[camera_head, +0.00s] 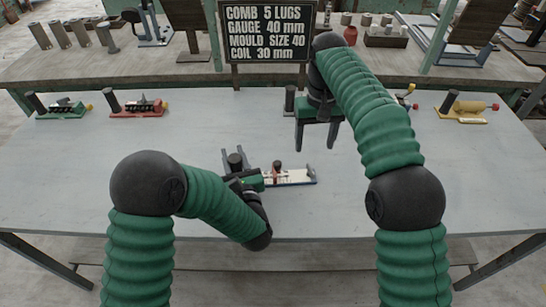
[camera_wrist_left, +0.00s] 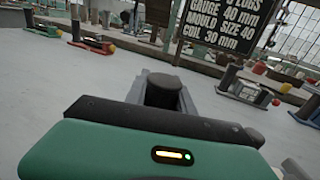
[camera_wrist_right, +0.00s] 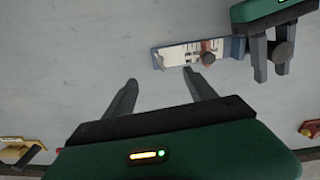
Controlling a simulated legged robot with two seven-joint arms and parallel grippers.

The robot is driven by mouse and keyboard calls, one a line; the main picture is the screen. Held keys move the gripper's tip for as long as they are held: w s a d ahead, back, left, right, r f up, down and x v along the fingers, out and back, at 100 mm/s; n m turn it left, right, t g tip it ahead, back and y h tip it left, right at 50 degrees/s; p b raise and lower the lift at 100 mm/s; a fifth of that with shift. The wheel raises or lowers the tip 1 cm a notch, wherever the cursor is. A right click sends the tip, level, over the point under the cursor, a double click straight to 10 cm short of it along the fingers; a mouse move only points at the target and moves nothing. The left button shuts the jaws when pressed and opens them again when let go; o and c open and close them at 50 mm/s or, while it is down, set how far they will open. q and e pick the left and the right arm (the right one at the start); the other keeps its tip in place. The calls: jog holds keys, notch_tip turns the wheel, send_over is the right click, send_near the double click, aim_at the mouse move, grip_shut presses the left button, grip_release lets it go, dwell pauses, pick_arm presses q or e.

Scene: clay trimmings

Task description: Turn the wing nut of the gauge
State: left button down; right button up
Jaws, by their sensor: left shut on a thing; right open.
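The gauge (camera_head: 296,178) lies on the grey table near the front middle, with a pale scale along its top. It also shows in the right wrist view (camera_wrist_right: 178,57). A reddish-brown wing nut (camera_head: 277,166) stands on the scale and shows in the right wrist view (camera_wrist_right: 209,46). My left gripper (camera_head: 236,160) is shut on the gauge's upright dark handle (camera_wrist_left: 163,91), left of the wing nut. My right gripper (camera_head: 317,143) is open and empty, above and beyond the gauge. In the right wrist view its fingers (camera_wrist_right: 160,80) point toward the scale, apart from the wing nut.
A board (camera_head: 268,32) reads "GAUGE 40 mm" among other lines. Along the table's far edge stand a green tool (camera_head: 62,112), a red tool (camera_head: 138,107) and a yellow tool (camera_head: 467,108). Others there are partly hidden by my right arm. The table around the gauge is clear.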

aim_at(311, 168)
notch_tip(311, 168, down, 10)
jog(key=m, duration=1.5)
jog(key=shift+r, duration=0.1)
jog(key=c, duration=1.4)
